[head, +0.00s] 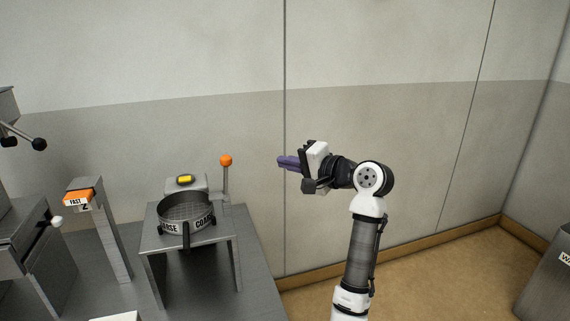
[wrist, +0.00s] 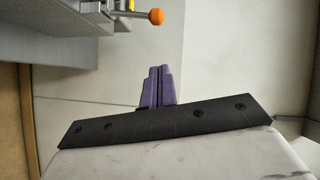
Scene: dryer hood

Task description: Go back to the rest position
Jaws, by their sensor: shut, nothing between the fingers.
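My gripper (head: 281,163) has purple fingers and is held up in the air at the centre of the head view, pointing left. It is to the right of the bench and apart from everything. In the wrist view its purple fingers (wrist: 160,72) are side by side and closed, with nothing between them.
A grey bench (head: 260,285) stands at the left. On it are a sieve marked COARSE (head: 187,219) on a stand, an orange-knobbed lever (head: 226,161), and a post with a FAST sign (head: 79,197). A grey bin (head: 548,275) is at far right. Floor between is clear.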

